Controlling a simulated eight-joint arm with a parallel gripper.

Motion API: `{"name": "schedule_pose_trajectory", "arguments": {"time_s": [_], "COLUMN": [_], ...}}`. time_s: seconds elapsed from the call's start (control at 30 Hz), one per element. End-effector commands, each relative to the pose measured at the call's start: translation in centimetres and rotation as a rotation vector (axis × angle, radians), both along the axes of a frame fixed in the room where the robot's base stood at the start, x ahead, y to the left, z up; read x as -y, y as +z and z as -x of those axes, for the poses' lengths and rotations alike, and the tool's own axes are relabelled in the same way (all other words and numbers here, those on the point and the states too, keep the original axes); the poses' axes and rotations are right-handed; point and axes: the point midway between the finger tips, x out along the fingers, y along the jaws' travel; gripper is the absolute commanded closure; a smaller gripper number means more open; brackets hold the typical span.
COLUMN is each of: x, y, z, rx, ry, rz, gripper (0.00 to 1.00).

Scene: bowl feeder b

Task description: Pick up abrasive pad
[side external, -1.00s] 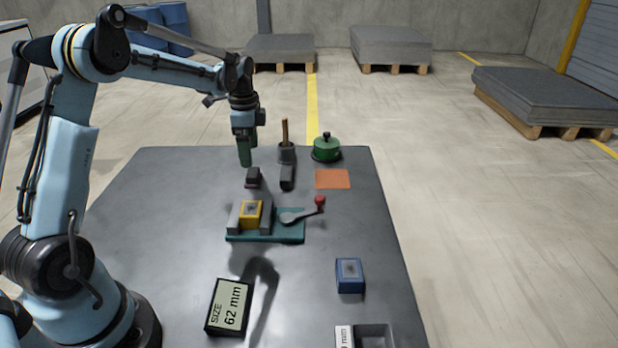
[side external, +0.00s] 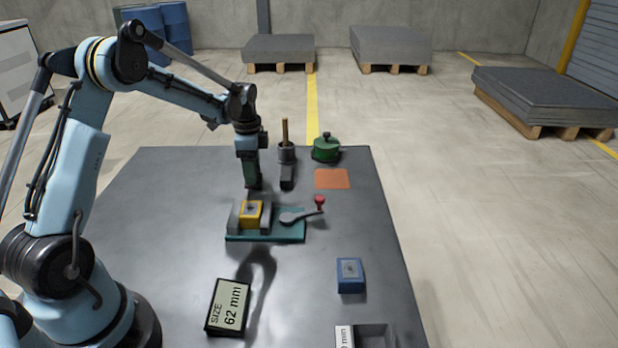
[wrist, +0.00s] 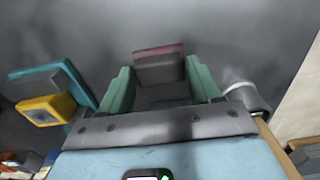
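The abrasive pad appears to be the small dark block with a maroon layer (wrist: 158,66), lying on the table between my fingers in the wrist view. In the side view it is largely hidden behind my gripper (side external: 253,185). My gripper, with green fingers (wrist: 158,80), is low over the table, one finger on each side of the block. The fingers are apart; I cannot tell whether they touch the block's sides.
A fixture on a teal plate (side external: 285,238) holds a yellow block (side external: 251,211) close in front. A dark block (side external: 287,177), a pot with a handle (side external: 286,153), a green lidded container (side external: 326,150) and an orange sheet (side external: 332,179) are to the right. A blue block (side external: 350,275) stands nearer.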

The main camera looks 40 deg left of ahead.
Motion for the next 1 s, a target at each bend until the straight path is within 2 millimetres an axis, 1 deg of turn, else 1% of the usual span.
{"name": "schedule_pose_trajectory", "arguments": {"time_s": [0.03,0.2,0.23,0.47,0.57,0.67,0.77,0.87,1.0], "x": [0.0,0.0,0.0,0.0,0.0,0.0,0.0,0.0,3.4], "y": [0.0,0.0,0.0,0.1,0.4,1.1,2.4,4.3,6.1], "z": [0.0,0.0,0.0,0.0,0.0,0.0,0.0,0.0,0.4], "rx": [0.000,0.000,0.000,0.000,0.000,0.000,0.000,0.000,0.000], "ry": [0.000,0.000,0.000,0.000,0.000,0.000,0.000,0.000,-0.007], "rz": [0.000,0.000,0.000,0.000,0.000,0.000,0.000,0.000,0.000], "gripper": [0.45,0.71,0.74,0.75,0.75,0.75,0.75,0.75,0.75]}}
